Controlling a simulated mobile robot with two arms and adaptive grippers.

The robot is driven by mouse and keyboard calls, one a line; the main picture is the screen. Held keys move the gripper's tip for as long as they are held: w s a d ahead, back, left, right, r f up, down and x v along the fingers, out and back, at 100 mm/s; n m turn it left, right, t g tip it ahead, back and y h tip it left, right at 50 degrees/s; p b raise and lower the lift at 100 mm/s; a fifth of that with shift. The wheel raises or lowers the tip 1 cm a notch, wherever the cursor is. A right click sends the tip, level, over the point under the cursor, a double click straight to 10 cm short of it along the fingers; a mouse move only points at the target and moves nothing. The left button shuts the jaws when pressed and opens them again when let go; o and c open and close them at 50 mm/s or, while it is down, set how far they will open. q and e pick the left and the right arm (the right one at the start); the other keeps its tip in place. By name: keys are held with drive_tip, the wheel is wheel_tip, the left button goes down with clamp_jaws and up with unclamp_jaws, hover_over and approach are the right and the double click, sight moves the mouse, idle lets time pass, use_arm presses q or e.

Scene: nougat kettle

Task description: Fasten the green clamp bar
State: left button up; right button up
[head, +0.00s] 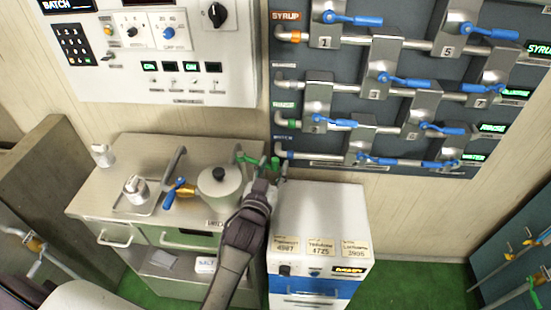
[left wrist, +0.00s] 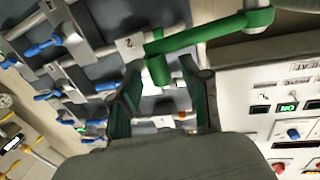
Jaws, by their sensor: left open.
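The green clamp bar (head: 247,159) shows behind and to the right of the lidded kettle (head: 218,188). In the left wrist view the green bar (left wrist: 212,34) runs from a thick pivot at upper right to a downturned grip end. My left gripper (head: 272,168) is at the right of the kettle, close to the bar. In the left wrist view its open fingers (left wrist: 163,78) stand either side of the downturned end, which appears between or just beyond the fingertips. I cannot tell whether they touch it. My right gripper is not in view.
The kettle stands on a grey cabinet with a blue-handled valve (head: 180,190) and a small tray (head: 137,205). A white cabinet (head: 318,210) stands to the right. Behind are a pipe panel (head: 340,105) with blue levers and a white control box (head: 160,85).

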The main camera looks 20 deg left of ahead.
use_arm(q)
drive_tip(key=shift+w, duration=1.1)
clamp_jaws()
